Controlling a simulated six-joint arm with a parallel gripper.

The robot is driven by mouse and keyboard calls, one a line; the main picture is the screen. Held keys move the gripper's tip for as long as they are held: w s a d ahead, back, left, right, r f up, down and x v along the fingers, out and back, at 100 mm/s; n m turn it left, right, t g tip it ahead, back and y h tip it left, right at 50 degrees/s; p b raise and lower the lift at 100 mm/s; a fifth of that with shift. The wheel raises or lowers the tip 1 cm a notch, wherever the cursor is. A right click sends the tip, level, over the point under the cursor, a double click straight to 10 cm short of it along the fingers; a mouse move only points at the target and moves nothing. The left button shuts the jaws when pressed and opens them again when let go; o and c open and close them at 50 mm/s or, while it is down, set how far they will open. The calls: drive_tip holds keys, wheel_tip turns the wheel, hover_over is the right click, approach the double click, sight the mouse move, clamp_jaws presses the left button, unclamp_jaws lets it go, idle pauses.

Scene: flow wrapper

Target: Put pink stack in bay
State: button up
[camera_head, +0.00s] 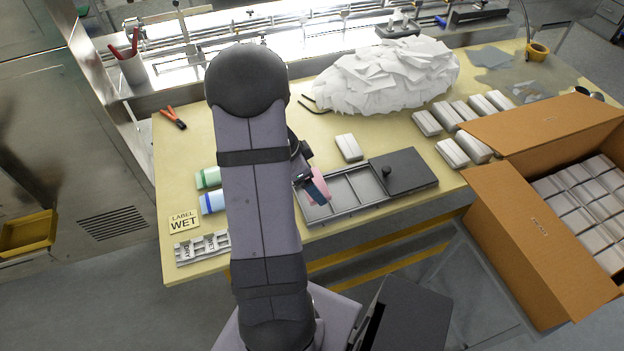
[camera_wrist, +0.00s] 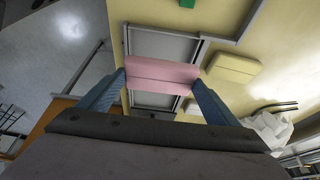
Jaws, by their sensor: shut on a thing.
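The pink stack (camera_head: 321,187) is between the blue fingers of my gripper (camera_head: 314,190), which is shut on it. In the wrist view the pink stack (camera_wrist: 162,75) spans the space between the two fingertips (camera_wrist: 160,86). It appears over the open left part of a grey tray (camera_head: 313,217), which has divided bays (camera_head: 343,194). In the wrist view one bay (camera_wrist: 163,46) shows beyond the stack and another (camera_wrist: 155,100) on its near side. I cannot tell how high the stack is above the tray. My arm hides part of the table left of the tray.
A dark lid with a knob (camera_head: 405,171) covers the tray's right part. A white pack (camera_head: 348,147) lies behind the tray. An open carton (camera_head: 530,240) stands right.

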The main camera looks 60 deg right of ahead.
drive_tip(key=shift+f+b, duration=0.8)
drive_tip(key=shift+f, duration=1.15)
drive_tip(key=shift+b, duration=0.9)
drive_tip(key=shift+f+b, duration=1.1)
drive_tip(key=shift+b, duration=0.25)
